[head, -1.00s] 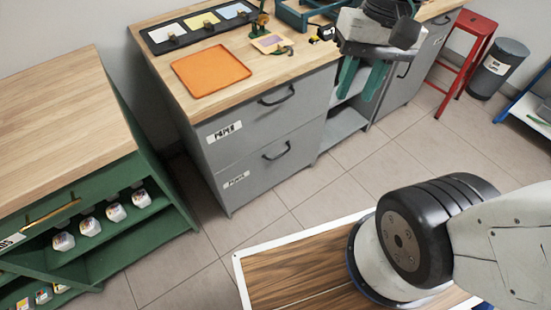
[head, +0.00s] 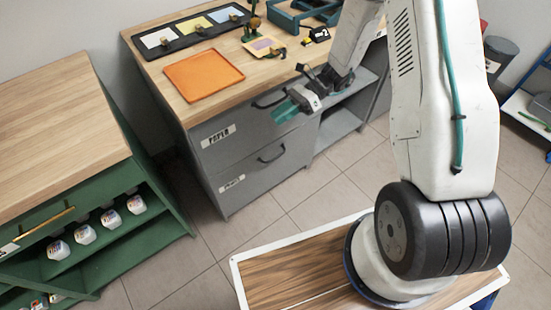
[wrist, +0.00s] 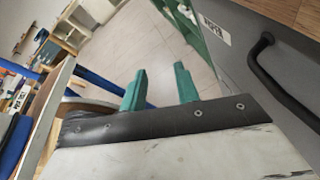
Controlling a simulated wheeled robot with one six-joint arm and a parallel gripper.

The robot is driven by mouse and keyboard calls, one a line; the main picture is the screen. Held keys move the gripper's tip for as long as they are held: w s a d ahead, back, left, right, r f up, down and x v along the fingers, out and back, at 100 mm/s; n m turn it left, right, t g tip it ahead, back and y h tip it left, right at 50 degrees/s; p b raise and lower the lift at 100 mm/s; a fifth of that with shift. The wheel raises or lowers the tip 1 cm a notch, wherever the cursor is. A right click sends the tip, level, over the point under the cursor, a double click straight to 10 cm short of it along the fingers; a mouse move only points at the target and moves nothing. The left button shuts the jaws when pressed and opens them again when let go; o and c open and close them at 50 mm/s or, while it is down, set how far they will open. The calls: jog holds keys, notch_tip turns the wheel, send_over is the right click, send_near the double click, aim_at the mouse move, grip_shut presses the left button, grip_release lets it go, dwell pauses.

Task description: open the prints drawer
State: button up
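The grey cabinet has two drawers, both shut. The upper drawer (head: 245,122) has a label (head: 218,136) that seems to read PAPER and a dark bar handle partly behind my gripper. The lower drawer (head: 245,170) has a dark handle (head: 271,154) and a label (head: 231,183) too small to read surely, perhaps PRINTS. My gripper (head: 286,105) is in front of the upper drawer near its handle, teal fingers apart and empty. In the wrist view the open fingers (wrist: 160,82) point past the drawer front, with a handle (wrist: 282,85) to the right and a label (wrist: 216,28).
On the worktop lie an orange tray (head: 204,75), a dark strip of colour cards (head: 194,31) and a teal frame (head: 300,15). A green shelf unit (head: 85,190) with jars stands left. An open shelf (head: 337,125) adjoins the drawers on the right. Tiled floor in front is clear.

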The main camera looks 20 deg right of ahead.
jog(key=w+d+f+m+t+y, duration=0.1)
jog(key=w+f+m+t, duration=0.25)
jog(key=f+m, duration=0.6)
jog(key=w+d+f+m+t+y, duration=0.1)
jog(key=w+d+f+m+t, duration=0.15)
jog(key=f+m+t, duration=0.65)
jog(key=m+t+h, duration=0.3)
jog(key=m+h, duration=0.2)
jog(key=m, duration=0.3)
send_near(276, 158)
jog(key=x, duration=1)
jog(key=shift+w+f, duration=0.2)
grip_shut()
